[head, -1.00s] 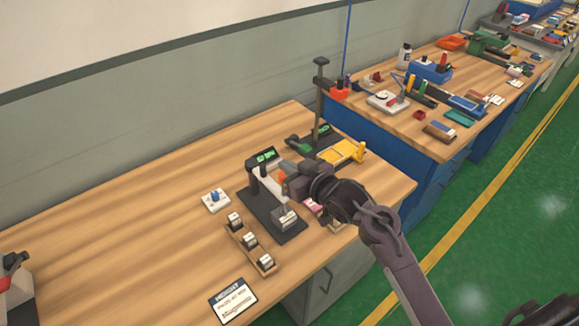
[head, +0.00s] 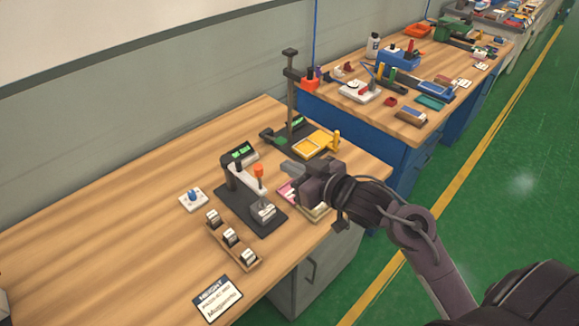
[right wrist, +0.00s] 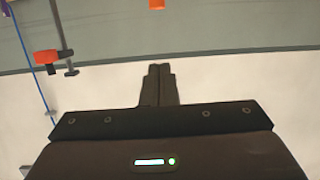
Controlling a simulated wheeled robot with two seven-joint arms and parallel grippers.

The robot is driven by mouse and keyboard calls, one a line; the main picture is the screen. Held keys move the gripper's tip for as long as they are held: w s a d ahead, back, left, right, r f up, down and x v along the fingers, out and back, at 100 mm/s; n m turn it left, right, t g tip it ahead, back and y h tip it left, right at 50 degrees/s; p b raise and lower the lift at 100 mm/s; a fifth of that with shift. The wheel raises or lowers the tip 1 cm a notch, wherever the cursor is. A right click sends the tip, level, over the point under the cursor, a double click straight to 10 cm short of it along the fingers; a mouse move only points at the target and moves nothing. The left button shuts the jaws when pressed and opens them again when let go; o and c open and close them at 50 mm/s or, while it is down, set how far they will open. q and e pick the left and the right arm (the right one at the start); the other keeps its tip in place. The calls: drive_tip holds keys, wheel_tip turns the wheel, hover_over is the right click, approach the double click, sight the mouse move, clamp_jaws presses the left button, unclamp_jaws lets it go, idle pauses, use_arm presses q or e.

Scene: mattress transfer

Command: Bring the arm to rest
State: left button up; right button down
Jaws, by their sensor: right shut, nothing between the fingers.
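My right gripper (head: 290,169) is raised over the right part of the wooden workbench (head: 110,215), to the right of a black device with a display (head: 240,155) and an orange-topped part (head: 258,171). Its fingers are shut and empty, and point left in the head view. In the right wrist view the shut fingers (right wrist: 158,85) lie together against the pale wall. My left gripper is not in view.
Pink and pale pads (head: 312,211) lie partly hidden under my right gripper. A yellow fixture (head: 318,145) and a dark post (head: 291,95) stand behind it. A wooden rack (head: 230,245) holds small blocks.

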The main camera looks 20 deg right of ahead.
drive_tip(key=s+a+f+m+g+h, duration=0.1)
drive_tip(key=s+f+g+h, duration=0.2)
drive_tip(key=s+f+g, duration=0.45)
drive_tip(key=s+a+f+m+g+h, duration=0.1)
drive_tip(key=s+f+g+h, duration=0.3)
drive_tip(key=s, duration=0.6)
drive_tip(key=s+f+y+b, duration=0.2)
drive_tip(key=s+f, duration=0.1)
drive_tip(key=f, duration=3.1)
drive_tip(key=s+d+f+g, duration=0.1)
drive_tip(key=s+f, duration=0.8)
drive_tip(key=s+d+f+b, duration=0.1)
drive_tip(key=s+d+f, duration=0.1)
drive_tip(key=s+f, duration=0.7)
drive_tip(key=shift+s+d+f+g, duration=0.25)
drive_tip(key=shift+s+f+g, duration=0.15)
drive_tip(key=shift+s, duration=0.3)
